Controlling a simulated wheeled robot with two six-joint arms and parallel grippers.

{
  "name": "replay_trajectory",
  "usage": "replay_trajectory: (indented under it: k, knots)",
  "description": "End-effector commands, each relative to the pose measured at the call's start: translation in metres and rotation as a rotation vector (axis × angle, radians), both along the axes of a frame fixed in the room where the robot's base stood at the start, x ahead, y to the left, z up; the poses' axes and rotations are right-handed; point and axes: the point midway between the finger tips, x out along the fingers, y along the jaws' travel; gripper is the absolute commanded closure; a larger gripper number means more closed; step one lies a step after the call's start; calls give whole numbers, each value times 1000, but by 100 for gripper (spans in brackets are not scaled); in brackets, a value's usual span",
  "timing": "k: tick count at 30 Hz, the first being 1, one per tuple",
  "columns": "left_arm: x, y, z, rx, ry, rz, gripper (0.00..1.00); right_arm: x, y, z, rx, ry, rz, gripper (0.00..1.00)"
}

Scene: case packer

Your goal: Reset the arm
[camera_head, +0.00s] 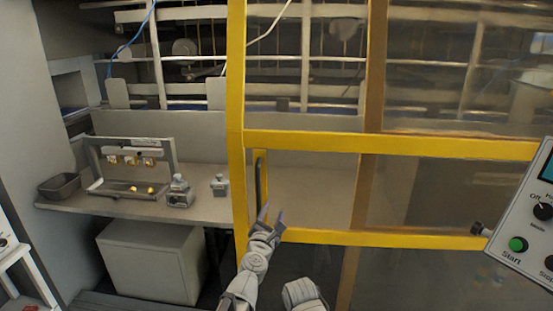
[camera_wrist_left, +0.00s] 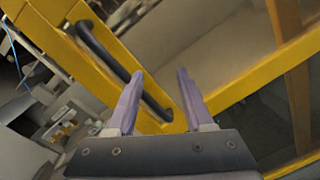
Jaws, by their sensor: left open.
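My left gripper (camera_head: 271,216) is open and empty in front of the yellow-framed door (camera_head: 400,146), close to the lower end of its dark vertical handle (camera_head: 258,181). In the left wrist view, my left gripper (camera_wrist_left: 160,95) has its two purple-grey fingers apart with nothing held between them. The dark handle (camera_wrist_left: 118,62) runs behind and left of the left finger there; I cannot tell whether they touch. The yellow frame (camera_wrist_left: 255,85) crosses behind the fingers. A grey arm part of mine shows at the bottom of the head view, but my right gripper's fingers do not.
A control panel (camera_head: 530,215) with a green start button stands at the right. A shelf (camera_head: 215,208) at the left holds a tray rack (camera_head: 130,165), a dark bin (camera_head: 59,187) and small metal blocks (camera_head: 179,191). A grey box (camera_head: 150,262) stands below.

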Motion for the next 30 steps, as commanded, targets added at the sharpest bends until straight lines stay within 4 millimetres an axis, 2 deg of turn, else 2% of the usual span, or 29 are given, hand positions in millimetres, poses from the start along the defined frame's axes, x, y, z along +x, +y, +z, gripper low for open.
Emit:
replay_trajectory:
  k: [1,4,7,10,13,15,18,22,27,28,30]
  knots:
    - [-7,-8,-8,180,-3,-82,48,0,0,0,0,0,0,50]
    - [-25,-24,-37,576,-1,-277,48,0,0,0,0,0,0,50]
    - [-50,-25,-80,955,20,-485,48,0,0,0,0,0,0,50]
    - [-82,-9,-127,1297,61,-717,48,0,0,0,0,0,0,50]
    - [-115,19,-165,1555,115,-942,48,0,0,0,0,0,0,50]
    - [-136,40,-184,1679,152,-1083,48,0,0,0,0,0,0,50]
    - [-162,66,-201,1799,200,-1257,48,0,0,0,0,0,0,50]
    - [-192,98,-215,1894,262,-1456,48,0,0,0,0,0,0,50]
    - [-230,137,-222,1956,343,-1702,48,0,0,0,0,0,0,50]
    - [-236,140,-222,1962,350,-1740,48,0,0,0,0,0,0,50]
    - [-239,119,-222,1980,316,-1774,48,0,0,0,0,0,0,50]
